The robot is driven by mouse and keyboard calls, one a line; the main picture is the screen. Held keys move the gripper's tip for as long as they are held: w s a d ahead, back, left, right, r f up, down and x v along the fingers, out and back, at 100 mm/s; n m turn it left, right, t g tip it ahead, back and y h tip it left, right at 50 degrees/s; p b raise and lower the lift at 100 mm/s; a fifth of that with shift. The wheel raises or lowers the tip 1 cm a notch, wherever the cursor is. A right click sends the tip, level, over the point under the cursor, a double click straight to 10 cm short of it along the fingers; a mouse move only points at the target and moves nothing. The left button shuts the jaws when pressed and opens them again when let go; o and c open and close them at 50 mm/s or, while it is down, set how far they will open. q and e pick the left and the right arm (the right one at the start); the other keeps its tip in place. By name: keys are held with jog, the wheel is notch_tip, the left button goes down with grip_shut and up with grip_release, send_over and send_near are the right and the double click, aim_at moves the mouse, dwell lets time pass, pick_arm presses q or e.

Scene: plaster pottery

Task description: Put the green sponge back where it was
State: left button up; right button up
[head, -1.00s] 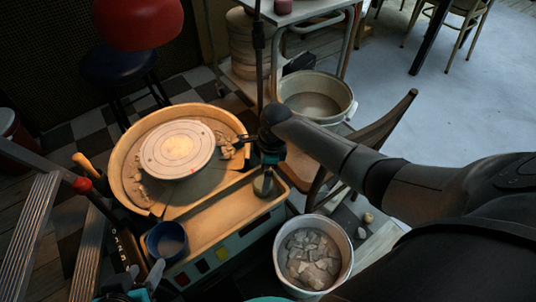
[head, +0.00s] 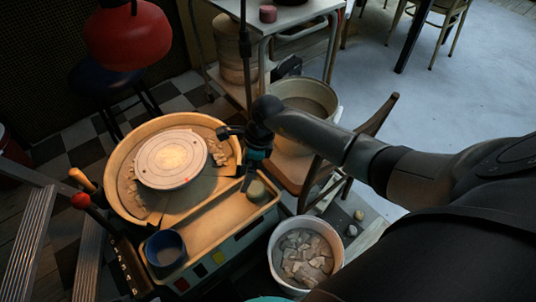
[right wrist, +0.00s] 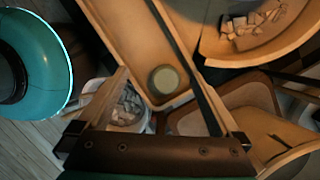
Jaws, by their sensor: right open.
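The green sponge (head: 257,191) is a small round grey-green block. It sits at the right end of the tan tray (head: 205,232) along the front of the pottery wheel. In the right wrist view the sponge (right wrist: 164,80) lies in the tray's end, between the lines of the two fingers and apart from both. My right gripper (head: 249,180) is just above and beside it, pointing down, open and empty. The spread fingers also show in the right wrist view (right wrist: 163,85). My left gripper is not in view.
The wheel basin (head: 124,190) with clay scraps is behind the tray. A blue cup (head: 165,250) stands at the tray's left end. A bucket of clay pieces (head: 304,258) is to the right. A wooden chair (head: 372,125) and a large tub (head: 303,100) stand behind my right arm.

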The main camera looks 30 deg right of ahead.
jog(key=a+r+m+t+y, duration=0.25)
jog(key=a+y, duration=0.25)
jog(key=a, duration=0.5)
jog(key=w+a+r+m+t+y, duration=0.2)
jog(key=a+r+m+t, duration=0.15)
jog(key=r, duration=0.25)
jog(key=w+a+r+m+t+y, duration=0.1)
jog(key=a+r+m+t+y, duration=0.2)
jog(key=r+m, duration=0.3)
jog(key=w+d+r+m+t+h, duration=0.2)
jog(key=d+r+m+t+h, duration=0.35)
jog(key=m, duration=0.55)
jog(key=s+d+f+m+g+h, duration=0.1)
jog(key=s+d+f+m+h, duration=0.4)
jog(key=d+f+m+h, duration=0.65)
jog(key=s+a+f+m+g+y, duration=0.1)
jog(key=s+f+m+g, duration=0.3)
jog(key=s, duration=0.5)
jog(key=s+a+f+m+g+y, duration=0.2)
jog(key=s+m+g, duration=0.4)
jog(key=s, duration=0.3)
notch_tip(320, 180, down, 2)
jog(key=shift+s+m+y, duration=0.25)
jog(key=shift+m+y, duration=0.45)
jog(key=shift+m, duration=0.15)
